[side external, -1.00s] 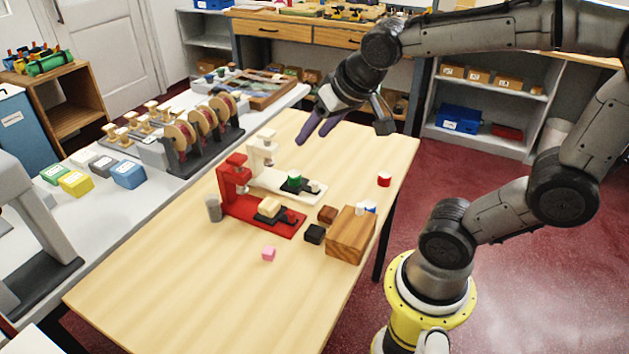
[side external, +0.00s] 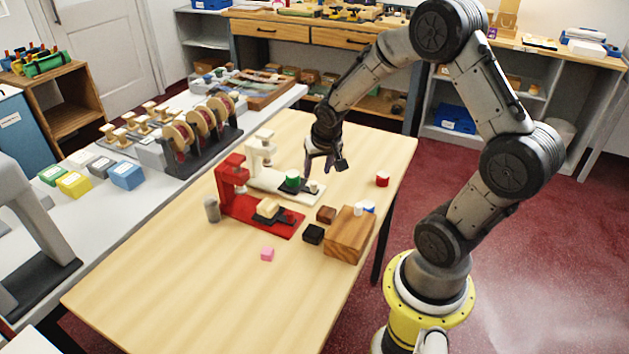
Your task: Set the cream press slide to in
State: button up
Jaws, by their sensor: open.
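The cream press (side external: 257,177) stands on the wooden table behind the red press (side external: 236,203). Its dark slide (side external: 299,186) sits toward the right end of its base, away from the upright, with a green piece (side external: 292,177) on it and a small pale knob (side external: 313,187) at its outer end. My gripper (side external: 318,171) is open and points down, just behind and above the outer end of the cream slide. Its fingers are partly seen, and I cannot tell whether they touch the knob.
The red press carries a cream block (side external: 267,208) on its slide. A wooden block (side external: 348,236), a black cube (side external: 313,234), a brown cube (side external: 326,214), a red piece (side external: 382,179), a pink cube (side external: 267,254) and a grey cylinder (side external: 212,210) stand around. The front left of the table is clear.

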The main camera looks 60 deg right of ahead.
aim_at(314, 183)
jog(key=x, duration=0.6)
jog(key=shift+f, duration=0.15)
grip_shut()
dwell(1.3)
